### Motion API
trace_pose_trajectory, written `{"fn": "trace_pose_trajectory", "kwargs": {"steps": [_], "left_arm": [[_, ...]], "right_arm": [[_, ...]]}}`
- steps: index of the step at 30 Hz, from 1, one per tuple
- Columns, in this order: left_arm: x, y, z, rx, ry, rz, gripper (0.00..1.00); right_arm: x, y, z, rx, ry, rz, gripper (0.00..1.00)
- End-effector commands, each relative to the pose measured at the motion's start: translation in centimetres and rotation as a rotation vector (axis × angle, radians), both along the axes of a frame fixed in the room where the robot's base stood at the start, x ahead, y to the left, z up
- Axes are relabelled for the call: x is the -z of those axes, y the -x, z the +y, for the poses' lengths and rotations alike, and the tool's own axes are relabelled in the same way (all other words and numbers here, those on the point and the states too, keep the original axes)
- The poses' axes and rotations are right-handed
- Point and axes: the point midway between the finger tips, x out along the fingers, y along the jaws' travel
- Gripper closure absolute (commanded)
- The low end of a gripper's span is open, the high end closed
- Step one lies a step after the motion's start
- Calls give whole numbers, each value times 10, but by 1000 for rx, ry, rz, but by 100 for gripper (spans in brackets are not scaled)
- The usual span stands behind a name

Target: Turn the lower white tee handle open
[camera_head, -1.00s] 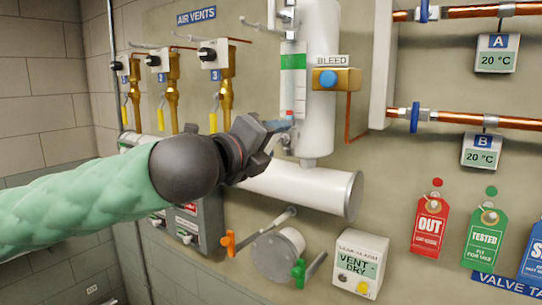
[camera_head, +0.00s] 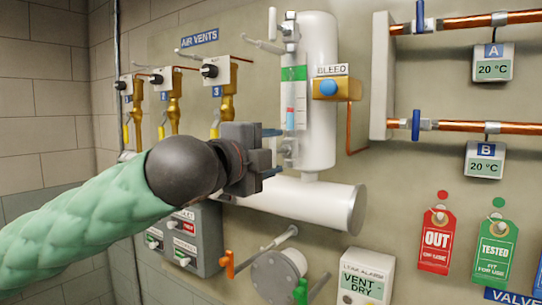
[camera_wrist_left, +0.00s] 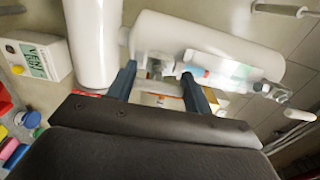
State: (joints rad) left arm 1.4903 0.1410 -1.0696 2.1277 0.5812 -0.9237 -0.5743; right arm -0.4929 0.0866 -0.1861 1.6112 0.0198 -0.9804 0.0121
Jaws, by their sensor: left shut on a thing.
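The lower valve (camera_head: 288,148) sits at the foot of the sight glass (camera_head: 295,100), on the side of the white vertical vessel (camera_head: 320,80). My left gripper (camera_head: 271,152) is at this valve, its blue fingers above and below the handle area. It is shut on the lower white tee handle, which the gripper mostly hides. In the left wrist view the two fingers (camera_wrist_left: 160,88) stand apart, with the sight glass behind them. The upper white tee handle (camera_head: 272,22) is free at the top of the sight glass. My right gripper is not in view.
The white horizontal vessel (camera_head: 300,200) lies just below my gripper. The brass bleed valve (camera_head: 340,88) is to the right, and yellow-handled air vents (camera_head: 215,115) are to the left. Orange (camera_head: 228,264) and green (camera_head: 300,291) handles stick out below.

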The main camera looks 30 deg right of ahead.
Motion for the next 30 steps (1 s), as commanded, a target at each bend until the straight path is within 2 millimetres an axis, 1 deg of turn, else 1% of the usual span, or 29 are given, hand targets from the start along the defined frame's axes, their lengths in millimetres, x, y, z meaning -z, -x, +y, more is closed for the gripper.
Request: {"fn": "trace_pose_trajectory", "kwargs": {"steps": [11, 12, 14, 15, 24, 28, 29, 30], "left_arm": [[0, -1, 0, -1, 2, 7, 72], [0, -1, 0, -1, 2, 7, 47], [0, 0, 0, -1, 2, 7, 35], [0, 0, 0, -1, 1, 6, 28], [1, 0, 1, 0, 2, 5, 27], [2, 2, 7, -1, 2, 5, 27], [2, 3, 9, -1, 2, 5, 27], [3, 4, 13, -2, 2, 5, 27]], "right_arm": [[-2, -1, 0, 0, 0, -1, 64], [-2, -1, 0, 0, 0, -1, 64], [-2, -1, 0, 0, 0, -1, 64], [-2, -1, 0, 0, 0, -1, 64], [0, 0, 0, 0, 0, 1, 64], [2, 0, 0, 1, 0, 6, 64], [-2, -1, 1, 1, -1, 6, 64], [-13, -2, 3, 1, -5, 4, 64]]}}
